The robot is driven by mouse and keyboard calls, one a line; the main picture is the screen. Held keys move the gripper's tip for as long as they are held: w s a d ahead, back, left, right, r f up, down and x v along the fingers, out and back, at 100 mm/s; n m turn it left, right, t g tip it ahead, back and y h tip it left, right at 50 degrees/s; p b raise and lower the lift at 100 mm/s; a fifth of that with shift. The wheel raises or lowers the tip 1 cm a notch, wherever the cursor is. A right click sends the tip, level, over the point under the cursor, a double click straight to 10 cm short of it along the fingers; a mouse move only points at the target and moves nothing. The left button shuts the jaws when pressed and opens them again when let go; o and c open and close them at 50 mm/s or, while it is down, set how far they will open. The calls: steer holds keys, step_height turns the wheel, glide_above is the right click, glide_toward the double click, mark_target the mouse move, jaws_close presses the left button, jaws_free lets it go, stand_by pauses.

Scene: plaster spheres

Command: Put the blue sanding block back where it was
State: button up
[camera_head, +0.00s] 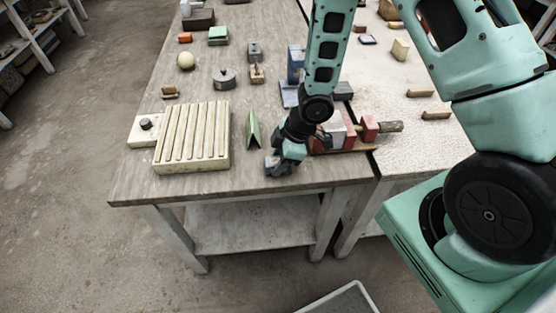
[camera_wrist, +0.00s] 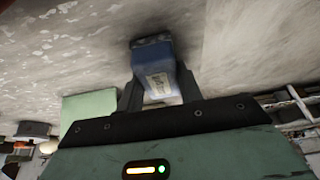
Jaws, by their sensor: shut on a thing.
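My gripper (camera_head: 281,165) is low over the front edge area of the wooden table, pointing down. In the wrist view, its two dark fingers (camera_wrist: 160,95) are shut on the blue sanding block (camera_wrist: 154,65), one on each side. The block has a pale label on its face and a dark, rough end layer. In the head view the block is mostly hidden by the gripper and hard to make out. I cannot tell whether it touches the table top.
A green angled piece (camera_head: 254,130) stands just left of my gripper. Farther left is a cream slatted board (camera_head: 193,138). A red and white clamp-like tool (camera_head: 348,132) lies close on the right. The table's front edge (camera_head: 240,192) is near; bare wood surrounds the gripper's left front.

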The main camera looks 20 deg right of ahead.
steer(key=shift+f, duration=0.2)
steer(key=o, duration=1.1)
steer(key=shift+c, duration=0.2)
steer(key=shift+r, duration=0.2)
step_height(320, 180, up, 17)
steer(key=s+d+m+h+p, duration=0.1)
steer(key=d+m+h+p, duration=0.1)
steer(key=p, duration=0.3)
steer(key=s+a+r+m+h, duration=0.1)
steer(key=s+a+r, duration=0.3)
steer(key=s, duration=0.5)
steer(key=s+a+r+m+g, duration=0.1)
steer(key=s+a+r+m, duration=0.2)
steer(key=s+r, duration=0.6)
steer(key=shift+s+a+r+m+h, duration=0.15)
steer(key=shift+s+a+m+h, duration=0.2)
steer(key=shift+s+a, duration=0.3)
steer(key=shift+w, duration=0.1)
